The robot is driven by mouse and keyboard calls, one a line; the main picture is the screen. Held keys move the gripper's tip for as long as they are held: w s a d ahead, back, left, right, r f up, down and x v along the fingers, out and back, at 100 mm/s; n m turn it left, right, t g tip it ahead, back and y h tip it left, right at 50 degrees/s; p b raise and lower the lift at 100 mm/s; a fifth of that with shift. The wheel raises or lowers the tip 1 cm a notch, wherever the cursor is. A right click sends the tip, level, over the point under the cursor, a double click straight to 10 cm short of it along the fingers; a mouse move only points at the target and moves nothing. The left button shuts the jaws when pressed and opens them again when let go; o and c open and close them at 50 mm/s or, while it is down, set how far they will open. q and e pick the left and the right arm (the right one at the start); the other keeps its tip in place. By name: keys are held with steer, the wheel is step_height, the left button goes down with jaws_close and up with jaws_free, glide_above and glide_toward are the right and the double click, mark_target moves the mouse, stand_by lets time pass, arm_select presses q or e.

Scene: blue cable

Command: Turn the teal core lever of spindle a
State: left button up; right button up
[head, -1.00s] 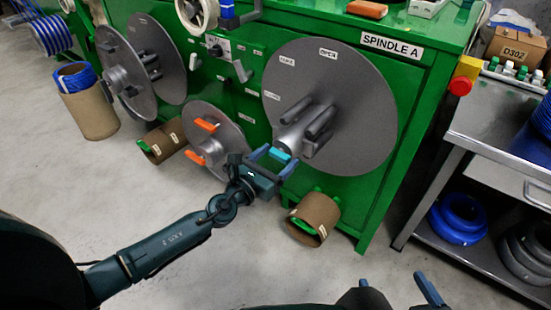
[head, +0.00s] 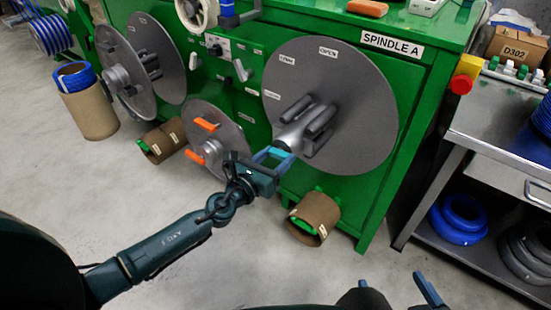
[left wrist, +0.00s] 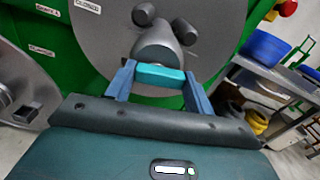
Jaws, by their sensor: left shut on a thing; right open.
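Spindle a is the large grey disc (head: 350,90) on the green machine, under the SPINDLE A label (head: 392,45). Grey prongs stand out from its hub. The teal core lever (head: 279,153) sits at the front of the hub and shows as a teal bar in the left wrist view (left wrist: 158,76). My left gripper (head: 273,156) is shut on the lever, with one blue finger on each side of it (left wrist: 157,88). My right gripper (head: 396,288) is open and empty at the bottom of the head view, apart from the machine.
A smaller disc with orange handles (head: 210,152) is left of spindle a. Cardboard tubes (head: 318,213) lie on the floor below. A metal bench (head: 500,130) with blue coils (head: 458,218) stands at right. A red button (head: 461,84) sits at the machine's corner.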

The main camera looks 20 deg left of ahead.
arm_select(q)
steer(key=n, duration=0.2)
steer(key=shift+n, duration=1.2)
steer(key=n, duration=0.3)
steer(key=shift+a+r+n, duration=0.1)
steer(key=shift+r+n, duration=0.05)
steer(key=shift+n, duration=0.25)
steer(key=n, duration=0.2)
steer(key=shift+n, duration=0.3)
steer(key=shift+n+p, duration=0.4)
steer(key=shift+n, duration=0.4)
steer(key=n+p, duration=0.1)
steer(key=n, duration=0.1)
steer(key=shift+a+n, duration=0.1)
steer(key=shift+n, duration=0.8)
arm_select(e)
steer(key=shift+s+d+r+m, duration=0.1)
steer(key=shift+d+r+m, duration=0.1)
steer(key=shift+r, duration=0.3)
steer(key=shift+s+d+r+m, duration=0.1)
steer(key=shift+r+m, duration=0.1)
steer(key=shift+r, duration=0.25)
arm_select(q)
steer(key=o, duration=1)
arm_select(e)
steer(key=shift+r, duration=0.1)
